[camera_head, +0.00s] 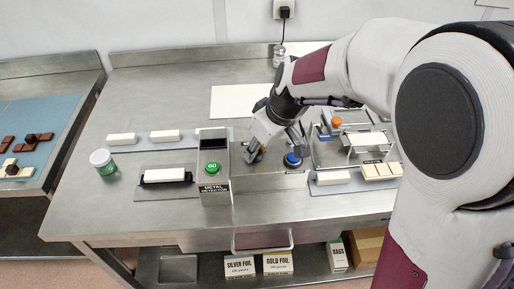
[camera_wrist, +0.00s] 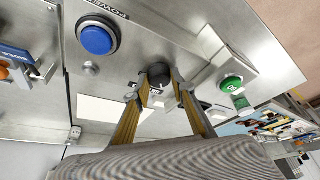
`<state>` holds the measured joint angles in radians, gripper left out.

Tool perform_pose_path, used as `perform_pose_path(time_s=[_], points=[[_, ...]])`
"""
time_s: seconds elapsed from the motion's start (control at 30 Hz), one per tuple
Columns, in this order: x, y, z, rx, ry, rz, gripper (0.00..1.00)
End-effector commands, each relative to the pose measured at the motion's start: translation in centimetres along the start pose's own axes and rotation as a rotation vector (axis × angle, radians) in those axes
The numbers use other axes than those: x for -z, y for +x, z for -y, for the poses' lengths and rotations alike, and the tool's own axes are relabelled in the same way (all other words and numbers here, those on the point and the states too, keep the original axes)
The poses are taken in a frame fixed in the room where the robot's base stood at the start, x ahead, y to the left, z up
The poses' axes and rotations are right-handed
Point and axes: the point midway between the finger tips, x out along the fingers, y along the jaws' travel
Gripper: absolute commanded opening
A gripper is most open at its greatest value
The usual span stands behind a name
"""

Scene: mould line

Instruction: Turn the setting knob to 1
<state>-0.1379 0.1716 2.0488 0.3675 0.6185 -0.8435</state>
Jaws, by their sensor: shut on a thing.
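The setting knob (camera_wrist: 158,76) is a dark round knob on the grey metal machine panel (camera_head: 268,178). In the wrist view it sits between the two yellow-sided fingers of my gripper (camera_wrist: 161,88), which is shut on it. White scale marks show beside the knob, but the figures are too small to read, so I cannot tell its setting. In the head view my gripper (camera_head: 256,154) reaches down to the panel and hides the knob.
A blue power button (camera_head: 292,160) is right of my gripper; a green GO button (camera_head: 212,168) on the metal detector (camera_head: 215,188) is left. White blocks (camera_head: 165,175) lie on the belts. The table front (camera_head: 130,225) is clear.

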Motion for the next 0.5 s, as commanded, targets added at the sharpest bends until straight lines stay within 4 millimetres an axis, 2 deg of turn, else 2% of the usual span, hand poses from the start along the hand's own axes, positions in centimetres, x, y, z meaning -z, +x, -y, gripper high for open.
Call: perform_pose_path(time_s=[0.5], points=[[0.0,0.04,-0.21,0.092,-0.219,0.0,0.03]])
